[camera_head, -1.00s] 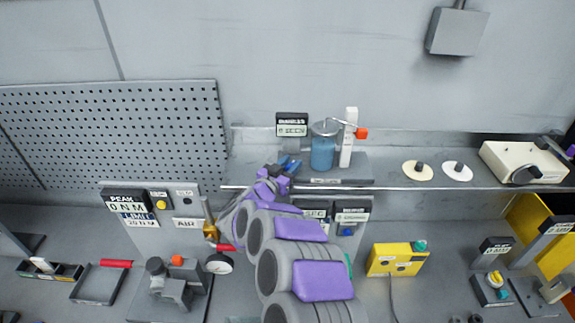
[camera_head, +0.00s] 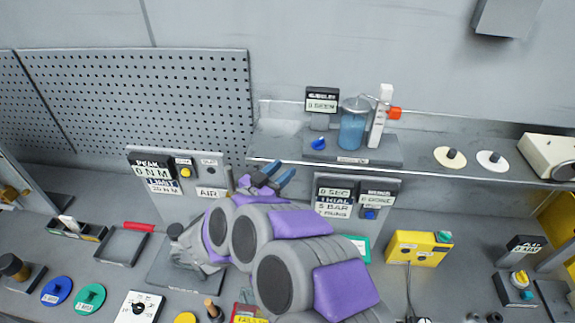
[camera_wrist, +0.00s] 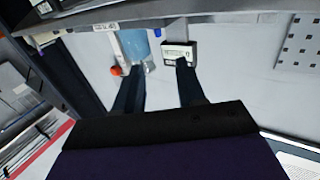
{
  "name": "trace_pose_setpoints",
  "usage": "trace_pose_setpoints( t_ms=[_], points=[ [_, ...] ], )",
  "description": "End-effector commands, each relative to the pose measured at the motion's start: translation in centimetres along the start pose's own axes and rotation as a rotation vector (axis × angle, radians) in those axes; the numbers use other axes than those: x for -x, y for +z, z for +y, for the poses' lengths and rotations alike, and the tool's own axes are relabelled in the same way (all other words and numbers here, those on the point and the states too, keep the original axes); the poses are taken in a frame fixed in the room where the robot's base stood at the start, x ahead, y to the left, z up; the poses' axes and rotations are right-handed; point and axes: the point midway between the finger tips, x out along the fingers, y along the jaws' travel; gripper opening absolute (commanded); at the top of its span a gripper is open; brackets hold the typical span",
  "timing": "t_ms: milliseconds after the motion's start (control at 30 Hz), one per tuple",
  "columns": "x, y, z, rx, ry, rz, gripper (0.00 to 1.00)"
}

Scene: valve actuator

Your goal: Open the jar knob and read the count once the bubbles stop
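The jar (camera_head: 352,128) holds blue liquid and stands on a grey base on the back shelf. A blue knob (camera_head: 318,143) sits at the left of the base. The count display (camera_head: 321,101) stands behind the knob; its lettering is too blurred to read surely. My gripper (camera_head: 272,180) is open and empty, below and left of the knob, near the shelf's front edge. The wrist view shows its two fingers apart (camera_wrist: 158,85), with part of the jar (camera_wrist: 136,44) beyond. Bubbles cannot be made out.
The shelf edge (camera_head: 430,174) runs just above my gripper. A panel with displays (camera_head: 350,200) stands right of my arm, and a torque and air panel (camera_head: 175,185) stands left. A yellow box (camera_head: 416,248) is at right. Two pale discs lie on the shelf's right part.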

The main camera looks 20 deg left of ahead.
Motion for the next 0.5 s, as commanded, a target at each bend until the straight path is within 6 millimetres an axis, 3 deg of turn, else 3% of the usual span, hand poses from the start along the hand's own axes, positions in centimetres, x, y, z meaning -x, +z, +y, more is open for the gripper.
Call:
trace_pose_setpoints(
  t_ms=[367, 500],
  points=[
    [0.77, 0.14, -0.28, 0.004, 0.000, 0.000, 0.39],
    [0.45, 0.30, -0.49, -0.006, -0.011, -0.012, 0.27]
  ],
)
